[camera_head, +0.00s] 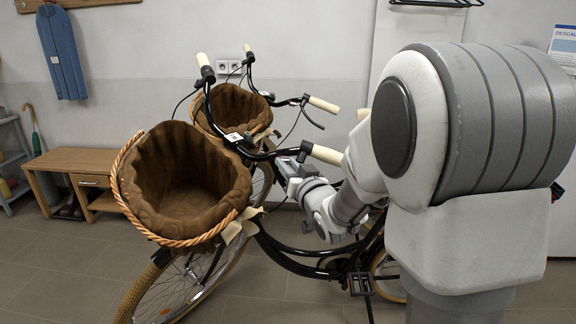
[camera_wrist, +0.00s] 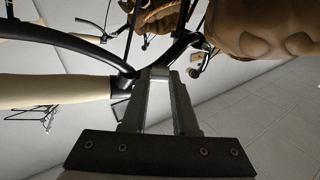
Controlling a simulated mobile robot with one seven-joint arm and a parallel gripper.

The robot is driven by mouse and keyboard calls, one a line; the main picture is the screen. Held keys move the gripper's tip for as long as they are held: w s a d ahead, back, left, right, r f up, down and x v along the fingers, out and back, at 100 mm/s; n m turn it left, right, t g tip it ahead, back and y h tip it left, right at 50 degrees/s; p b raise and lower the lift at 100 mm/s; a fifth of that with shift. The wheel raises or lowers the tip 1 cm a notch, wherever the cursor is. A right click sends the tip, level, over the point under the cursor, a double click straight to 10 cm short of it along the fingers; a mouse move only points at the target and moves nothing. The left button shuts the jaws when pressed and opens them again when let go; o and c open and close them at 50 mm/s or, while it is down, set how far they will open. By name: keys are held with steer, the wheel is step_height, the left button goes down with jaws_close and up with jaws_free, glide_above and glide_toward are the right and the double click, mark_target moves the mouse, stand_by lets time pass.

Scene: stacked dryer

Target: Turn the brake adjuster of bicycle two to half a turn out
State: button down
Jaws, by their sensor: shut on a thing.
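The nearer black bicycle (camera_head: 295,252) stands with a brown-lined wicker basket (camera_head: 190,185) on its front and a small white tag (camera_head: 234,137) at its handlebar; the number cannot be read. My gripper (camera_head: 287,164) is at its right handlebar, beside the inner end of the cream grip (camera_head: 327,154). In the wrist view, my gripper (camera_wrist: 158,74) reaches the black brake lever mount, with the cream grip (camera_wrist: 50,92) to the left. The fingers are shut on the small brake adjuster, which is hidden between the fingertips.
A second bicycle with a similar basket (camera_head: 232,108) stands close behind, its handlebar near my gripper. A wooden bench (camera_head: 75,160) stands at the left wall, with an umbrella (camera_head: 36,135) beside it. The tiled floor at the front left is clear.

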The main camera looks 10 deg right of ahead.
steer(key=shift+r+g+p, duration=0.4)
steer(key=shift+p, duration=0.8)
steer(key=shift+g+p, duration=0.3)
steer(key=shift+p, duration=0.3)
steer(key=shift+f, duration=0.15)
steer(key=c, duration=0.7)
jaws_free()
steer(key=shift+f, duration=0.1)
